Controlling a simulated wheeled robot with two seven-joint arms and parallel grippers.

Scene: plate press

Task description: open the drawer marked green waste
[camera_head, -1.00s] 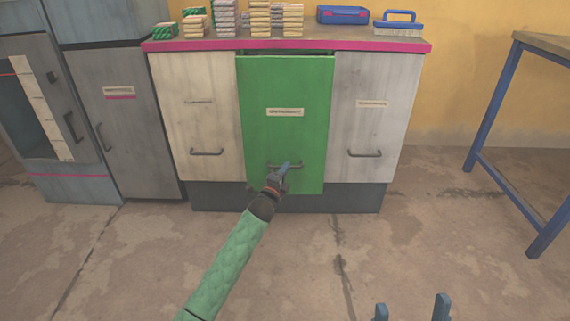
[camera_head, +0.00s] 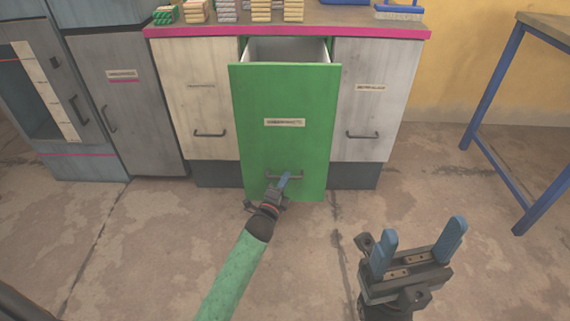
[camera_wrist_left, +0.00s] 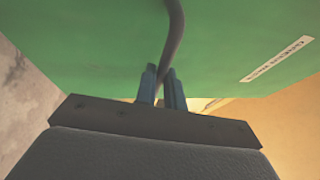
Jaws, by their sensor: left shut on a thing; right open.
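The green drawer (camera_head: 282,95) with a pale label (camera_head: 284,122) stands pulled out from the middle of the cabinet, its light inside showing behind the front. Its bar handle (camera_head: 297,176) is low on the front. My left gripper (camera_head: 284,180) is shut on this handle. The left wrist view shows its fingers (camera_wrist_left: 160,88) on either side of the dark handle bar (camera_wrist_left: 174,40), below the green front. My right gripper (camera_head: 425,247) is open and empty, low at the right, apart from the cabinet.
Cream (camera_head: 203,100) and grey-white (camera_head: 370,100) fronts flank the drawer, both closed. Stacks of small blocks (camera_head: 261,10) and a brush (camera_head: 399,12) sit on the pink-edged top. A blue-legged table (camera_head: 490,100) stands at right. The floor in front is clear.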

